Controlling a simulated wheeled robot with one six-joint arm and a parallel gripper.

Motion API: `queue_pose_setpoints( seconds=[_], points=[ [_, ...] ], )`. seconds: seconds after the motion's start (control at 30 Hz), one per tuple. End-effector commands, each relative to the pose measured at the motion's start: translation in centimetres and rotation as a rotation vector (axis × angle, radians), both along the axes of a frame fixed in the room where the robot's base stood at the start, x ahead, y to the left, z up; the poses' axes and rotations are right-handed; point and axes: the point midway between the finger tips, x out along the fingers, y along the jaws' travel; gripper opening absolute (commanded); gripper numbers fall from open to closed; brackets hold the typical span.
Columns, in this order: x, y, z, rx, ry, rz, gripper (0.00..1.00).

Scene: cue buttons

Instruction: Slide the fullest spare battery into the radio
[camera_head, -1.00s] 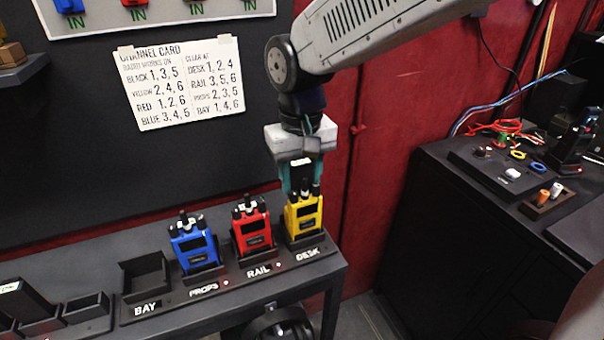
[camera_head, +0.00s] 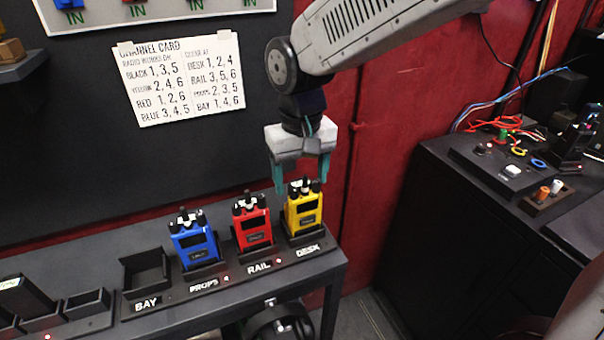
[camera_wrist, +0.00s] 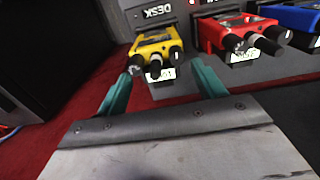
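The yellow radio (camera_head: 304,212) stands upright in the DESK holder. It also shows in the wrist view (camera_wrist: 155,45). The red radio (camera_head: 252,226) stands in the RAIL holder and the blue radio (camera_head: 194,244) in the PROPS holder. My gripper (camera_head: 301,182) is above the yellow radio, pointing down, with its teal fingers apart and nothing between them. In the wrist view my gripper (camera_wrist: 162,76) is open with the yellow radio's knobs beyond the fingertips. A dark block with a pale label (camera_head: 20,296) is at the far left; I cannot tell whether it is a battery.
The BAY holder (camera_head: 146,272) is empty. Open black bins (camera_head: 88,304) stand at the left end of the shelf. A channel card (camera_head: 180,80) hangs on the dark wall board. A dark bench (camera_head: 420,215) with cables and small devices is at the right.

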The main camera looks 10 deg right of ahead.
Motion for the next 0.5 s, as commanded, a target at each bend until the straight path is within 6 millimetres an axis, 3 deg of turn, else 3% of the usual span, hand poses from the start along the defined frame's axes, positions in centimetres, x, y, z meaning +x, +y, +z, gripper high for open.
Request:
queue_pose_setpoints(
  seconds=[0.17, 0.5],
  points=[
    [0.0, 0.0, 0.5, 0.001, -0.002, 0.000, 0.69],
    [0.1, 0.0, 5.9, 0.002, -0.004, 0.000, 0.69]
  ],
)
